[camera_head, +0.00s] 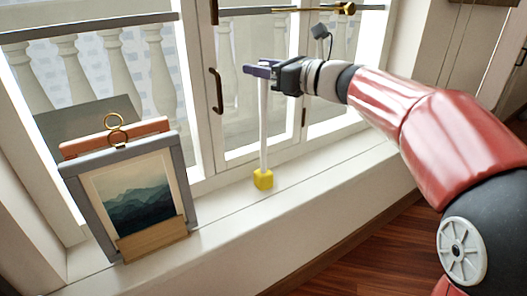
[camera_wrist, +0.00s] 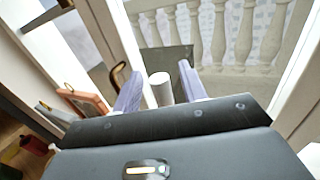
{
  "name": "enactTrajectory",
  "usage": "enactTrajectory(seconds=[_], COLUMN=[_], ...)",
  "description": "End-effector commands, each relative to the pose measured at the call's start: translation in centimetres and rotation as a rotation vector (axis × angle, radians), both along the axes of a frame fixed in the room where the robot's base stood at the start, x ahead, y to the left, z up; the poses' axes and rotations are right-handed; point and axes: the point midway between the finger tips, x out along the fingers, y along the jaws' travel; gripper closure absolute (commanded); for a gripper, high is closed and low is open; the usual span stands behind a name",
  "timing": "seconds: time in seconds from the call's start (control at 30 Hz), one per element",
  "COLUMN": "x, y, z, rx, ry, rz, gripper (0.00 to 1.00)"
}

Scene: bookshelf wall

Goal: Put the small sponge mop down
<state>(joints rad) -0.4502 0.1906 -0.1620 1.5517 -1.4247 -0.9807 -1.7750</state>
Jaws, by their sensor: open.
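The small sponge mop has a white stick handle (camera_head: 263,125) and a yellow sponge block (camera_head: 263,179) at its lower end. It stands upright, with the sponge on the white window sill (camera_head: 225,222). My gripper (camera_head: 258,70) is at the top of the handle. In the wrist view, the handle's white end (camera_wrist: 161,88) sits between the two pale fingers of my gripper (camera_wrist: 158,85), with a gap visible beside it. The fingers are open. The sponge is hidden in the wrist view.
Framed pictures (camera_head: 140,200) lean at the left on the sill. White window doors with a dark handle (camera_head: 215,91) stand close behind the mop. A brass rod (camera_head: 325,8) crosses above. The sill is clear right of the sponge; its front edge drops to a wooden floor (camera_head: 370,255).

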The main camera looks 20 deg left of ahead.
Motion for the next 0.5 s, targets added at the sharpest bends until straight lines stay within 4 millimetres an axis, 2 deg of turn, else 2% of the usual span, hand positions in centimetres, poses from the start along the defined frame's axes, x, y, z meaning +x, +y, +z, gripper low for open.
enactTrajectory(seconds=[0.07,0.4,0.5], x=[0.00,0.00,0.00], y=[-0.04,-0.09,-0.09], z=[-0.02,-0.02,-0.01], rx=[0.000,0.000,0.000], ry=[0.000,0.000,0.000], rz=[-0.001,-0.001,-0.001], gripper=[0.58,1.00,1.00])
